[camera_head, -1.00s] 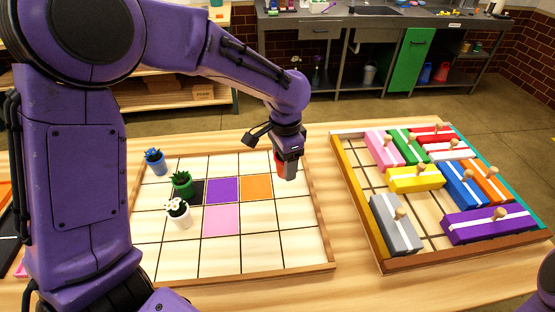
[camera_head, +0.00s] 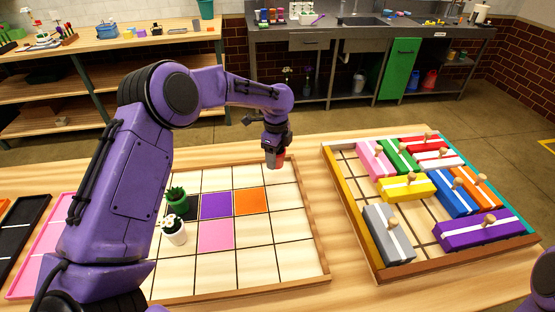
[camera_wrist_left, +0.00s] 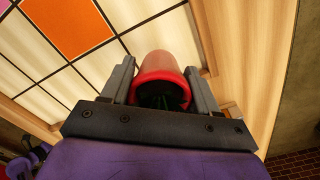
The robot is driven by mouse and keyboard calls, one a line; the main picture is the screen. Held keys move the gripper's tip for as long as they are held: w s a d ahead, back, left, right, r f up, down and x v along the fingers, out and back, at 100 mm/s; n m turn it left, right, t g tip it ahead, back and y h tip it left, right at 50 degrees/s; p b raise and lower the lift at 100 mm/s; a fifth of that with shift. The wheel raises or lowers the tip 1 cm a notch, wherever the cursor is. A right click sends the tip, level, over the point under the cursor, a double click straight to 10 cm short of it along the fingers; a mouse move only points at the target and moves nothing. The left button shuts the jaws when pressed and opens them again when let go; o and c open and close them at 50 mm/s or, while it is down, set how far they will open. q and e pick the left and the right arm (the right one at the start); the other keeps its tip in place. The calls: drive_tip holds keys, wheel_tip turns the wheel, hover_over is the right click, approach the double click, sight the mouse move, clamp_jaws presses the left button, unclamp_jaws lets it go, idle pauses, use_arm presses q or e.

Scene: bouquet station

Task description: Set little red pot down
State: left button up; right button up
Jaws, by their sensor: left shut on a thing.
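The little red pot (camera_wrist_left: 163,72) is between the fingers of my left gripper (camera_wrist_left: 160,90), which is shut on it. A dark green plant shows inside the pot's rim. In the head view the left gripper (camera_head: 275,158) is at the far right of the gridded board (camera_head: 265,275), with only a bit of red pot (camera_head: 281,157) showing. I cannot tell whether the pot touches the board. The wrist view shows an orange square (camera_wrist_left: 68,25) left of the pot and the wooden border right of it. My right gripper is out of view.
A green plant pot (camera_head: 175,198) and a white flower pot (camera_head: 173,232) stand on the board's left side, beside purple (camera_head: 216,206) and pink (camera_head: 216,236) squares. The board's right columns are clear. A second framed tray (camera_head: 395,272) with coloured knobbed blocks lies to the right.

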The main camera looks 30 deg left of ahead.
use_arm(q)
drive_tip(key=f+p, duration=0.2)
drive_tip(key=f, duration=0.1)
drive_tip(key=shift+w, duration=0.3)
drive_tip(key=shift+f, duration=0.45)
drive_tip(key=shift+f, duration=0.2)
drive_tip(key=o, duration=1.3)
drive_tip(key=shift+r, duration=0.2)
drive_tip(key=shift+r+b, duration=0.4)
drive_tip(key=shift+b, duration=0.05)
wheel_tip(320, 180, up, 11)
drive_tip(key=shift+r+b, duration=0.1)
drive_tip(key=shift+b, duration=1.05)
